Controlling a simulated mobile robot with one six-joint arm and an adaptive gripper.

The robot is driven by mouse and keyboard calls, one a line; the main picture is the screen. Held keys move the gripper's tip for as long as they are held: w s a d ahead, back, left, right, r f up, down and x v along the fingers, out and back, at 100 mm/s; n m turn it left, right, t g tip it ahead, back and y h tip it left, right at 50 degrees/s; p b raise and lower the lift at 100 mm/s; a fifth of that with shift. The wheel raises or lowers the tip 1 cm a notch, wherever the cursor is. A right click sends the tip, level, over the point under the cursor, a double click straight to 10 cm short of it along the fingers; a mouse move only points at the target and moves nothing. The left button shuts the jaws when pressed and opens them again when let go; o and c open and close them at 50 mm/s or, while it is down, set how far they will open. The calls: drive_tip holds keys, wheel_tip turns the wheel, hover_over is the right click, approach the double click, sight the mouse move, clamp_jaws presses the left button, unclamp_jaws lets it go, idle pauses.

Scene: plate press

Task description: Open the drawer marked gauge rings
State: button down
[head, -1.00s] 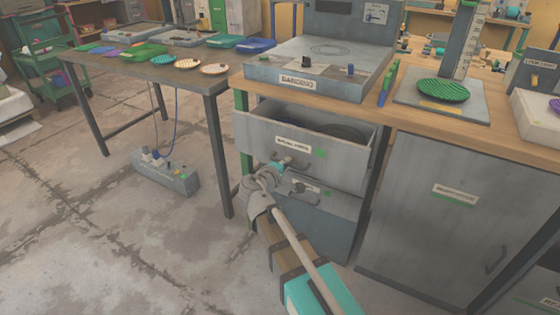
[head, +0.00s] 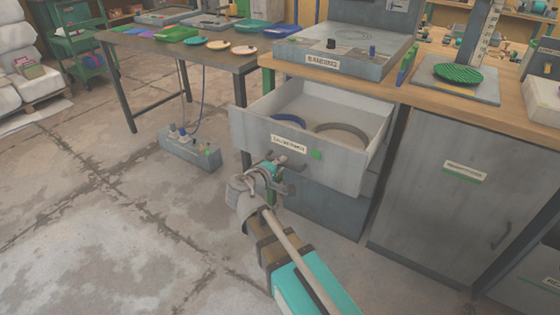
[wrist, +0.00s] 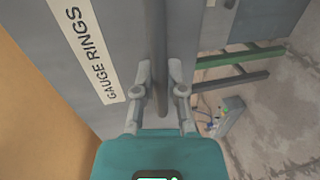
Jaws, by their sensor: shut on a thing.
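The gauge rings drawer (head: 345,172) is pulled well out of the cabinet under the workbench. Its front carries a white label (head: 288,143), and the wrist view shows the label (wrist: 85,45) reading GAUGE RINGS. A blue ring (head: 289,121) and a grey-brown ring (head: 343,131) lie inside. My gripper (head: 277,174) is at the front face, below the label. In the wrist view its fingers (wrist: 158,88) are closed around the dark bar handle (wrist: 159,38), one on each side. In the head view the gripper partly hides the handle.
A closed lower drawer (head: 325,207) sits beneath. A cabinet door (head: 440,190) is to the right. A power box (head: 189,151) with cables stands on the floor at left, under a side table (head: 131,45). Floor in front of the drawer is clear.

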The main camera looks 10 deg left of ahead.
drive_tip(key=shift+s, duration=0.1)
drive_tip(key=c, duration=0.7)
unclamp_jaws()
drive_tip(key=shift+s, duration=0.1)
